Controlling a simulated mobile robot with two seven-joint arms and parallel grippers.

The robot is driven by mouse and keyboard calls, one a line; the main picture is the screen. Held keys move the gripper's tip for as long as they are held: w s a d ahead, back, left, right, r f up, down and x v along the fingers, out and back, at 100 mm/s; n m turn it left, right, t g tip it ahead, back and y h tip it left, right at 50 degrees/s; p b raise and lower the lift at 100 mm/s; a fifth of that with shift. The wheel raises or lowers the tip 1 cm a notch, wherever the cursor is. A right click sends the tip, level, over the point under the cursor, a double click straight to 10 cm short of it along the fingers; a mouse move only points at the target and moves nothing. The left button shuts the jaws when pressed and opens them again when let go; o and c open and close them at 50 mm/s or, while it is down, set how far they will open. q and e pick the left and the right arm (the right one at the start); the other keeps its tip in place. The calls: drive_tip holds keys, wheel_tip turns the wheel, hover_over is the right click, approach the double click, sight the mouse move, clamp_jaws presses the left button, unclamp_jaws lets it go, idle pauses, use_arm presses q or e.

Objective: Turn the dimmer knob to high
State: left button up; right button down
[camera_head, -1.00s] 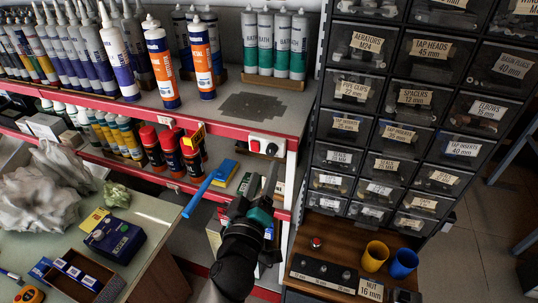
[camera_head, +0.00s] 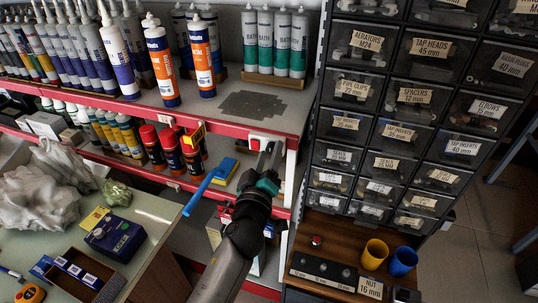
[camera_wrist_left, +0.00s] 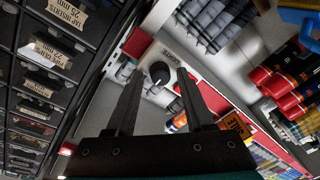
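The dimmer knob (camera_wrist_left: 159,72) is a round black knob with a light mark, on a pale plate on the red shelf edge, in the left wrist view. A small label (camera_wrist_left: 170,57) sits beside it. In the head view the white plate (camera_head: 262,137) shows on the shelf edge, and my gripper covers much of it. My left gripper (camera_head: 268,157) is up in front of the plate. In the wrist view its two fingers (camera_wrist_left: 160,82) are spread, with the knob visible beyond and between their tips; I see no contact. My right gripper is not in view.
The red-edged shelf (camera_head: 115,108) carries sealant cartridges (camera_head: 160,65) above the work area. A drawer cabinet (camera_head: 390,120) stands close on the right.

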use_arm(q)
clamp_jaws()
